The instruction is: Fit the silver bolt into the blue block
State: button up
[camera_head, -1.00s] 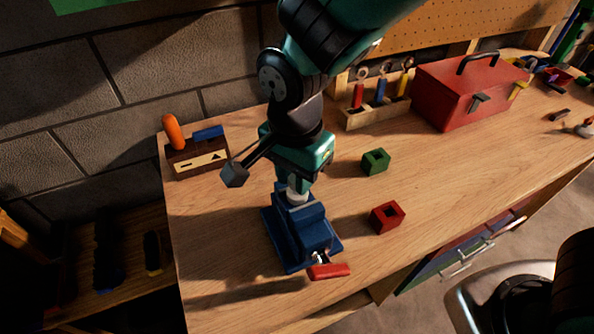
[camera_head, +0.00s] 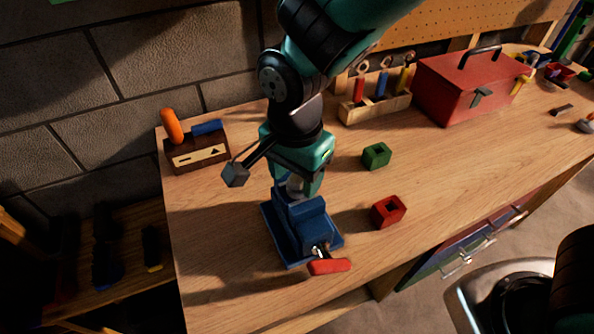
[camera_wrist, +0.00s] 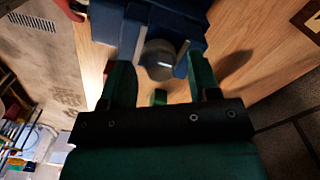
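The silver bolt (camera_wrist: 160,58) shows as a round grey piece between my gripper's two green fingers in the wrist view. Whether both fingers touch it is unclear. My gripper (camera_head: 294,188) points down, close over the blue vise (camera_head: 318,232) with its red handle (camera_head: 328,266). The vise also fills the top of the wrist view (camera_wrist: 115,22). I cannot make out the blue block apart from the vise's blue body. The bolt's lower end is hidden, so I cannot tell whether it sits in a hole.
A green block (camera_head: 377,155) and a red block (camera_head: 388,211) with a square hole lie right of the vise. A wooden box (camera_head: 197,152) with orange and blue pieces stands left. A tool rack (camera_head: 375,105) and red toolbox (camera_head: 465,88) stand behind. The front right bench is clear.

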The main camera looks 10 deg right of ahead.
notch_tip(320, 180, up, 18)
jog(key=b, duration=0.1)
jog(key=shift+f, duration=0.25)
jog(key=shift+d, duration=0.1)
dwell(0.4)
